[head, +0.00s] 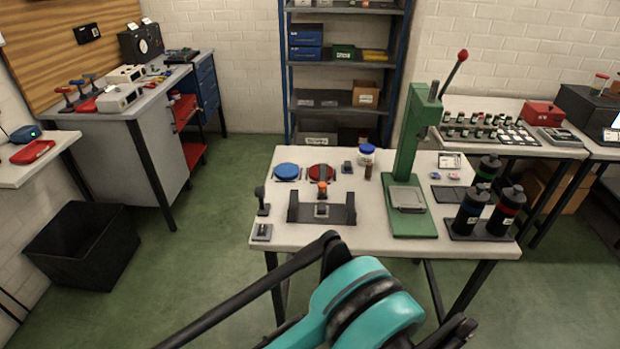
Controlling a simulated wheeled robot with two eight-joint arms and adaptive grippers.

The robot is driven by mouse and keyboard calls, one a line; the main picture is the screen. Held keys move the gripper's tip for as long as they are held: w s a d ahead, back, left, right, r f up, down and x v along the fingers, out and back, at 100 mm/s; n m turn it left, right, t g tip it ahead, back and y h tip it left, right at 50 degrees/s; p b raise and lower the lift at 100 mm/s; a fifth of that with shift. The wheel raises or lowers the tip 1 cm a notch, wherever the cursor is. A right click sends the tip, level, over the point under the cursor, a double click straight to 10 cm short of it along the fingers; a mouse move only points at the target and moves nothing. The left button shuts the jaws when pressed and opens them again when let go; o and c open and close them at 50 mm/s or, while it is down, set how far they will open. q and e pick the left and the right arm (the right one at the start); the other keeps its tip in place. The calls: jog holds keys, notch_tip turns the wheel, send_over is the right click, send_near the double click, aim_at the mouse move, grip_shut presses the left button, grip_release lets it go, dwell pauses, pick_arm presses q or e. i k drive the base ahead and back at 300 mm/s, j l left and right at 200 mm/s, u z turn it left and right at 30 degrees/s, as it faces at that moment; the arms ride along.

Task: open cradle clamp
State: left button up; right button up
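The dark cradle (347,213) stands on the near left part of the white-topped workbench, with a raised end at each side and a small grey block in its middle. An orange-tipped clamp piece (322,189) stands upright at the back of the cradle's middle. It is too small to tell whether the clamp is open or closed. No cylinder can be made out in the cradle. A teal and black part of my arm (365,300) fills the bottom middle, in front of the bench's near edge. I cannot make out either gripper's fingertips.
A green press (410,150) with a red-knobbed lever stands right of the cradle. Dark canisters (471,208) stand at the bench's right. Blue (286,171) and red (320,170) round dishes lie behind the cradle. A small dark upright tool (262,203) stands to its left.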

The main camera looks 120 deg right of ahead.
aim_at(323, 185)
jog(key=z, duration=4.15)
jog(key=i+z, duration=0.15)
jog(key=z, duration=0.85)
